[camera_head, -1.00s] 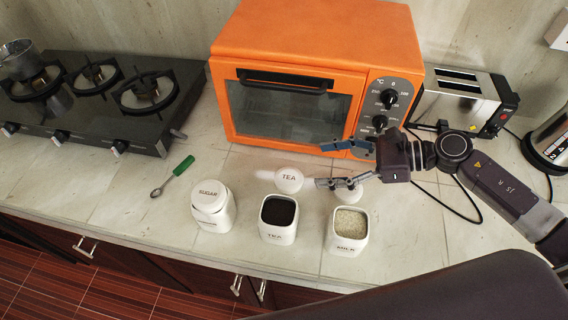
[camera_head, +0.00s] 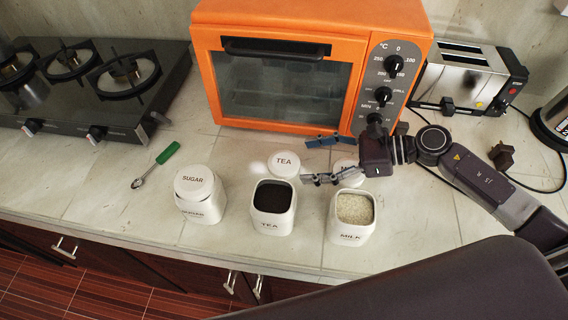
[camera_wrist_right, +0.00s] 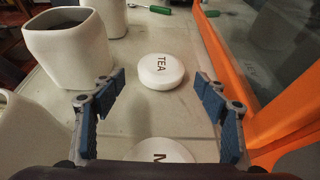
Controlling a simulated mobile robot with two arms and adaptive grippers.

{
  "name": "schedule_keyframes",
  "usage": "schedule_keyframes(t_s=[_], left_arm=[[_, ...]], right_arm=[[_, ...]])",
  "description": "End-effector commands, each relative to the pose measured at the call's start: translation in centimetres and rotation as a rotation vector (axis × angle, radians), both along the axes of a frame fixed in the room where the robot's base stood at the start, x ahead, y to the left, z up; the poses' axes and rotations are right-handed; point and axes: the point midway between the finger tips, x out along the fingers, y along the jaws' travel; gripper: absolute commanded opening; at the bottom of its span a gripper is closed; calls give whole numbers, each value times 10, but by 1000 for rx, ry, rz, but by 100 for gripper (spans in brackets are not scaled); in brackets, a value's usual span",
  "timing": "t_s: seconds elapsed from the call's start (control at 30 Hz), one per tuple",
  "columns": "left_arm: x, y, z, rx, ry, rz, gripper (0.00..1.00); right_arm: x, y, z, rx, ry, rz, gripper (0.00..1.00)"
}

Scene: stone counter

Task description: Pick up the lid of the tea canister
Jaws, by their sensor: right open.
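The round white lid marked TEA (camera_head: 284,163) lies flat on the counter behind the open tea canister (camera_head: 272,205), which holds dark contents. In the right wrist view the tea lid (camera_wrist_right: 161,71) is ahead of my right gripper, roughly centred between its fingers. My right gripper (camera_head: 318,160) is open and empty, to the right of the tea lid and apart from it. The milk lid (camera_head: 348,172) lies under my right gripper, partly hidden by it; it also shows at the bottom of the right wrist view (camera_wrist_right: 160,150). My left gripper is not in view.
The open milk canister (camera_head: 352,217) and the lidded sugar canister (camera_head: 200,194) flank the tea canister. The orange oven (camera_head: 300,60) stands close behind the lids. A green-handled spoon (camera_head: 167,154) lies left, near the stove (camera_head: 110,85). A toaster (camera_head: 466,75) stands at the right.

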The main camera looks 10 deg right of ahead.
Motion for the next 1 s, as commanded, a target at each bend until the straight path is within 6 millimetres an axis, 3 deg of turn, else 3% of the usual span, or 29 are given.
schedule_keyframes(t_s=[0.4, 0.73, 1.0], left_arm=[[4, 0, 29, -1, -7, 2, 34], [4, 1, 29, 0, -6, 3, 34], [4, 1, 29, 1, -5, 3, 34]], right_arm=[[21, 44, -14, 3, 0, 1, 67], [23, 51, -21, 1, -1, 1, 67], [23, 50, -20, 1, 0, 1, 39]])
